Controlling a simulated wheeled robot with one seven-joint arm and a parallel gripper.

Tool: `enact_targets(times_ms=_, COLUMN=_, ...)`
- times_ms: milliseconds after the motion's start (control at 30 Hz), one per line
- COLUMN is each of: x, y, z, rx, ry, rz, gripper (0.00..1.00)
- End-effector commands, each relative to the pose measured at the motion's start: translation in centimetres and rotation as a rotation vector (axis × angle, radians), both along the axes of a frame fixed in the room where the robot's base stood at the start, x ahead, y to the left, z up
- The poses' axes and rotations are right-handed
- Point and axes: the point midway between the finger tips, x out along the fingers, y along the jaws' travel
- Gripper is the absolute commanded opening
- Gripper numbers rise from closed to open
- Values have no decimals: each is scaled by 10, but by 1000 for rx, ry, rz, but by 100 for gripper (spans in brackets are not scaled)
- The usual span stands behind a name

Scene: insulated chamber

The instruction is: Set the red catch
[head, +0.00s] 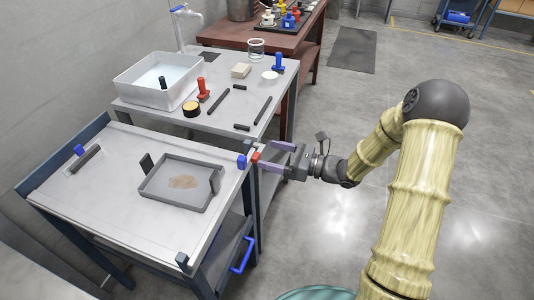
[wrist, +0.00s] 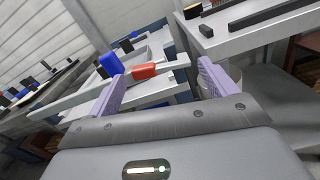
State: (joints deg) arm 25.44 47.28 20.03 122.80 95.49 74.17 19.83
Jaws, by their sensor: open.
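The red catch (head: 255,157) is a small red block at the right edge of the grey cart top, by its far right corner. It also shows in the wrist view (wrist: 145,71). A blue block (head: 242,161) sits just left of it and shows in the wrist view (wrist: 109,64) beside the left finger. My gripper (head: 265,156) is open, reaching in from the right, its purple fingers on either side of the red catch. In the wrist view a gap shows between the catch and the right finger (wrist: 207,78); contact at the left finger is unclear.
A grey tray (head: 146,190) with a brown patch lies on the cart top (head: 100,208). A blue handle (head: 242,255) hangs below its right side. Behind stands a table (head: 222,123) with a white basin (head: 130,92), a red-topped tool (head: 202,88) and dark bars. Floor to the right is open.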

Motion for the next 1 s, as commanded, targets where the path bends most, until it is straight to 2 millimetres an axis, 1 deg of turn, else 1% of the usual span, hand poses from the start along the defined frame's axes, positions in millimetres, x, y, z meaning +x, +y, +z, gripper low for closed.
enact_targets(times_ms=33, x=2, y=7, z=0, rx=-1, ry=-1, rz=2, gripper=85)
enact_targets(times_ms=100, x=5, y=14, z=-1, rx=-1, ry=-1, rz=1, gripper=85)
enact_targets(times_ms=200, x=7, y=19, z=0, rx=-1, ry=0, rz=-1, gripper=85)
enact_targets(times_ms=467, x=8, y=20, z=0, rx=0, ry=0, rz=-1, gripper=85)
enact_targets(times_ms=500, x=8, y=20, z=0, rx=0, ry=0, rz=-1, gripper=81)
enact_targets(times_ms=567, x=8, y=20, z=0, rx=0, ry=0, rz=-1, gripper=69)
enact_targets(times_ms=600, x=8, y=20, z=0, rx=0, ry=0, rz=-1, gripper=61)
enact_targets(times_ms=733, x=8, y=20, z=0, rx=0, ry=0, rz=-1, gripper=35)
enact_targets(times_ms=767, x=8, y=20, z=0, rx=0, ry=0, rz=-1, gripper=34)
enact_targets(times_ms=1000, x=9, y=16, z=1, rx=3, ry=10, rz=-8, gripper=34)
